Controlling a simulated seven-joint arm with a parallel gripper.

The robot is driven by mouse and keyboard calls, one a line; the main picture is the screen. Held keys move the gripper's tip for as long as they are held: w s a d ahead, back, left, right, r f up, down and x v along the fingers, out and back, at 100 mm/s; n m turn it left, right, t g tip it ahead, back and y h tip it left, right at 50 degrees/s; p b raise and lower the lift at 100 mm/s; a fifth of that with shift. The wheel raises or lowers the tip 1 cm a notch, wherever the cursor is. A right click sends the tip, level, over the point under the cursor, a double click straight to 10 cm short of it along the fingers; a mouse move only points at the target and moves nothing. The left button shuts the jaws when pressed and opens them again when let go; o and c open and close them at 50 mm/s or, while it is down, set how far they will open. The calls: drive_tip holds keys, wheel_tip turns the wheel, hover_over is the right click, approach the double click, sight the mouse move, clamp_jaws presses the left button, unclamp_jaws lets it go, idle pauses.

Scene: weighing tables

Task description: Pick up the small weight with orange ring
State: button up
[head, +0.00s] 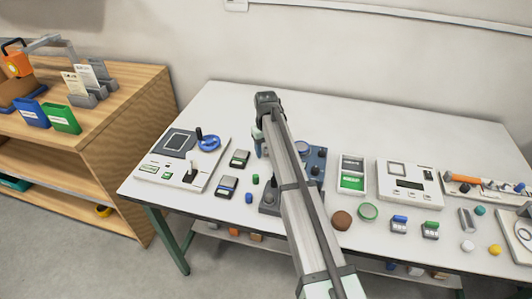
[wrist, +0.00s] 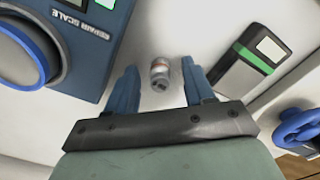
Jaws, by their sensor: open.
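A small metallic weight (wrist: 160,74) stands on the white table in the wrist view, with a thin reddish-orange band near its top. It lies between the two blue fingers of my gripper (wrist: 160,78), apart from both. My gripper is open and empty. In the head view my arm crosses the middle of the table, and I cannot make out the weight there.
A blue repair scale (wrist: 85,35) with a blue-ringed dial lies left of the fingers. In the head view, a white tray (head: 160,172) stands left and a white device (head: 425,200) right.

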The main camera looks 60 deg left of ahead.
drive_tip(key=shift+c, duration=0.5)
clamp_jaws()
